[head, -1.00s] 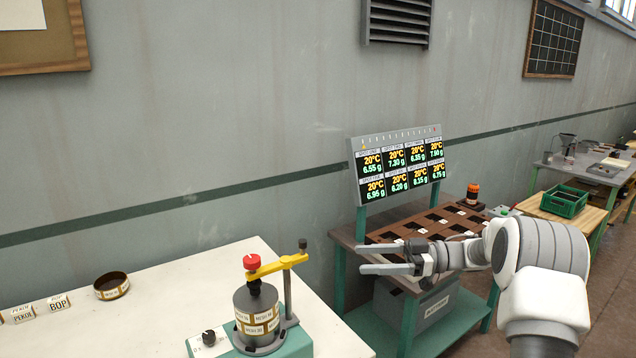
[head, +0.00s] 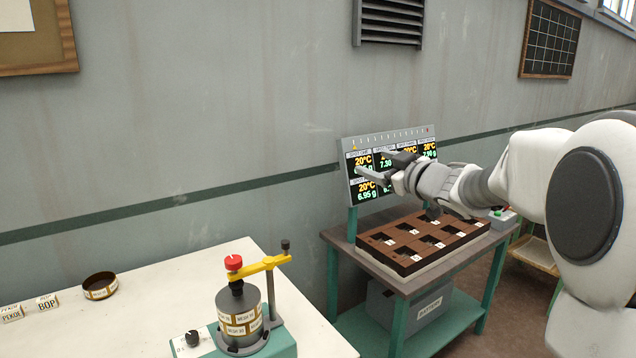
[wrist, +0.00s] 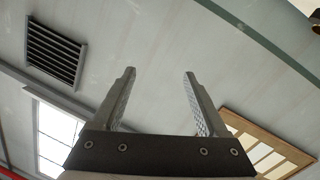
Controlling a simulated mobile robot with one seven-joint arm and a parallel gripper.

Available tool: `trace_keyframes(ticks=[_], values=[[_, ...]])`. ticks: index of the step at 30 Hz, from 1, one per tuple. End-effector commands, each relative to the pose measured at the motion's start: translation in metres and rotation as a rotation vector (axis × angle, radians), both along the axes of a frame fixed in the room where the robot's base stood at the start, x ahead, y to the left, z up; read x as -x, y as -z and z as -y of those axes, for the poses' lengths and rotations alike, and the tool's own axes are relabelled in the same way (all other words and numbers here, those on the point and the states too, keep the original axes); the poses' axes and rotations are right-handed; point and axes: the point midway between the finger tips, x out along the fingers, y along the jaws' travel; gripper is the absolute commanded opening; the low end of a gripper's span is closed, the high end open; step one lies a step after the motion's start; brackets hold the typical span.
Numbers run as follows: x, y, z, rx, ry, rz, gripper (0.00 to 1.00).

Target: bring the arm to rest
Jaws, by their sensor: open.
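My gripper (head: 372,165) is open and empty. In the head view it is raised in front of the display board (head: 346,178) and covers part of its readouts. In the wrist view its two fingers (wrist: 158,85) stand apart with nothing between them, against the wall. My arm reaches in from the right side of the head view, above the brown compartment tray (head: 372,249).
The brown tray sits on a green-legged table (head: 398,285). A white table (head: 140,325) at the left bears a drum sorter (head: 240,318) with a yellow arm, an open round tin (head: 100,287) and label blocks (head: 47,302). Wall and a vent (wrist: 52,52) lie behind.

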Motion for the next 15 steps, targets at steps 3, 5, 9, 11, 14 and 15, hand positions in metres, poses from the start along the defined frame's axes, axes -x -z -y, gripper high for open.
trace_keyframes(ticks=[3,5,9,11,14,15], values=[[0.028,-0.017,0.020,0.009,0.191,-0.038,0.77],[0.046,-0.019,0.032,0.008,0.282,-0.075,0.77],[0.098,-0.011,0.054,-0.006,0.467,-0.195,0.77],[0.124,-0.001,0.061,-0.016,0.532,-0.263,0.77],[0.173,0.021,0.066,-0.036,0.616,-0.391,0.77],[0.194,0.031,0.067,-0.046,0.643,-0.448,0.77]])
